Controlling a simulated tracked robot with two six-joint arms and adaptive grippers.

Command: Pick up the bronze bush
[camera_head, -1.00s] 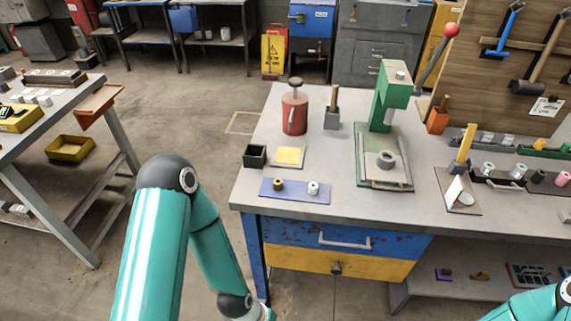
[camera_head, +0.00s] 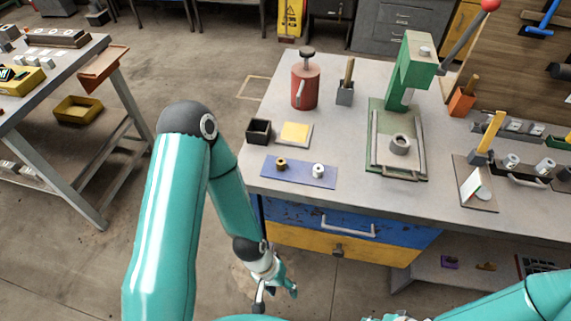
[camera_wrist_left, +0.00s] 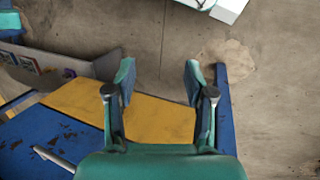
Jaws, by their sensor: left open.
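The bronze bush (camera_head: 281,164) is a small bronze-coloured ring standing on the left part of a blue mat (camera_head: 300,179) near the bench's front left edge. A similar white bush (camera_head: 318,170) stands to its right on the same mat. My left gripper (camera_head: 277,289) is below and in front of the bench top, near the drawers' left side, apart from the bush. In the left wrist view its two fingers (camera_wrist_left: 158,82) are spread with nothing between them. The bush does not show in that view. My right gripper is out of view; only part of its arm shows at bottom right.
The bench has a blue drawer (camera_head: 320,222) and a yellow drawer (camera_head: 340,250). Behind the mat are a black box (camera_head: 259,131), a yellow pad (camera_head: 295,132) and a red can (camera_head: 305,84). A green press (camera_head: 408,75) stands right. Open floor lies left.

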